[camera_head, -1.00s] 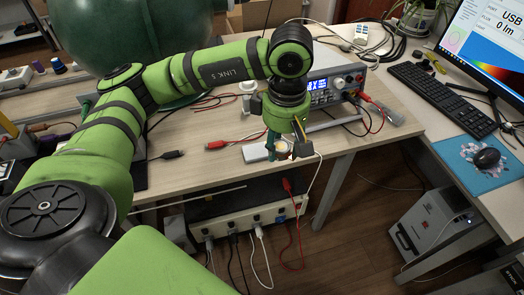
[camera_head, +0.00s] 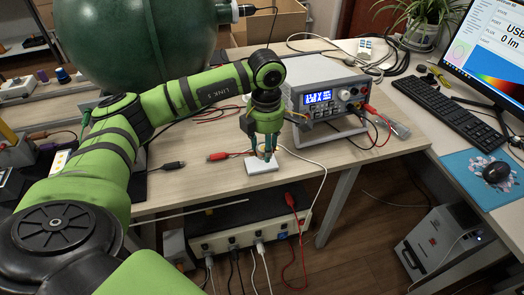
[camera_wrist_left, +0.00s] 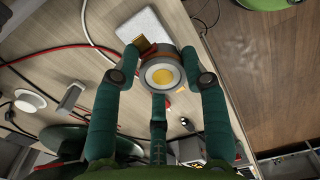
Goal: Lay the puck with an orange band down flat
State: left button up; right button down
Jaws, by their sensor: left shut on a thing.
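The puck (camera_wrist_left: 162,77) shows in the left wrist view as a round grey piece with a white ring and a yellow disc at its centre. A small orange-brown part shows at its upper left edge. My left gripper (camera_wrist_left: 161,84) has its dark green fingers around the puck and is shut on it. In the head view the left gripper (camera_head: 264,152) points down above a white rectangular pad (camera_head: 262,167) near the table's front edge; the puck is mostly hidden by the fingers there. Whether it touches the pad I cannot tell. My right gripper is not in view.
A power supply (camera_head: 328,100) with a lit display stands right behind the gripper. A red clip lead (camera_head: 222,155) and a black lead (camera_head: 168,166) lie to the left. A white cable runs beside the pad. A large green sphere (camera_head: 140,40) stands at the back left.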

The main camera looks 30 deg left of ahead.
aim_at(262, 162)
pick_arm(q)
jog(key=shift+w+a+f, duration=0.55)
jog(key=shift+a+f, duration=0.05)
jog(key=shift+a, duration=0.2)
jog(key=shift+a+f, duration=0.1)
jog(key=shift+f, duration=0.15)
notch_tip(262, 162, down, 3)
jog(key=shift+f+p, duration=0.15)
jog(key=shift+p, duration=0.4)
jog(key=shift+w+f, duration=0.1)
jog(key=shift+f, duration=0.05)
jog(key=shift+f, duration=0.2)
jog(key=o, duration=1.3)
